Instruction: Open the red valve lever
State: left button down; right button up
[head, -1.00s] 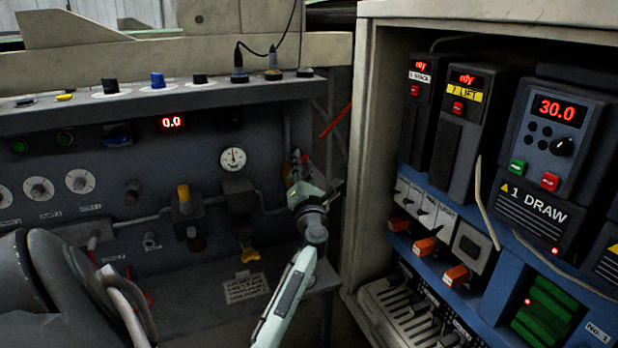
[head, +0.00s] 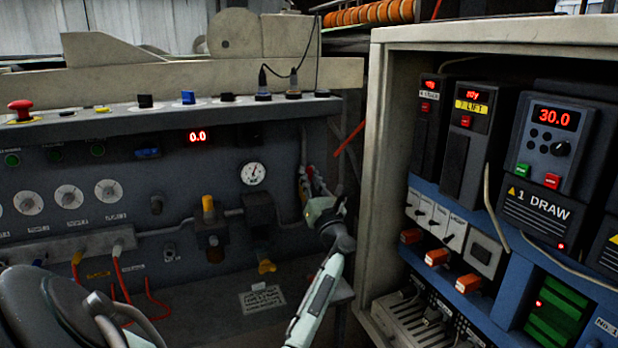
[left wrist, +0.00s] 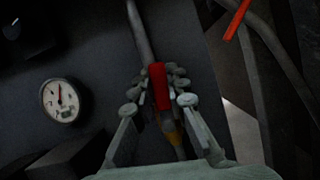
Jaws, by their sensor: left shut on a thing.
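The red valve lever (left wrist: 158,88) shows in the left wrist view between the fingers of my left gripper (left wrist: 161,88), in line with a grey pipe. A small yellowish fitting lies just below it. My left gripper is shut on the lever. In the head view the left gripper (head: 314,192) is at the right end of the grey panel, beside the cabinet. There its fingers and the lever are small and partly hidden, with only a little red showing. My right gripper is not in view.
A round pressure gauge (head: 254,173) is on the panel left of the gripper, and also shows in the left wrist view (left wrist: 60,100). The open control cabinet (head: 383,170) stands close on the right. A pipe and yellow-handled fittings (head: 208,207) are to the left.

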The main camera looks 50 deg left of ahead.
aim_at(302, 128)
pick_arm(q)
jog(key=shift+s+n, duration=0.15)
jog(key=shift+n, duration=0.45)
jog(key=c, duration=1.5)
grip_release()
notch_tip(302, 128, up, 10)
jog(key=shift+r, duration=0.1)
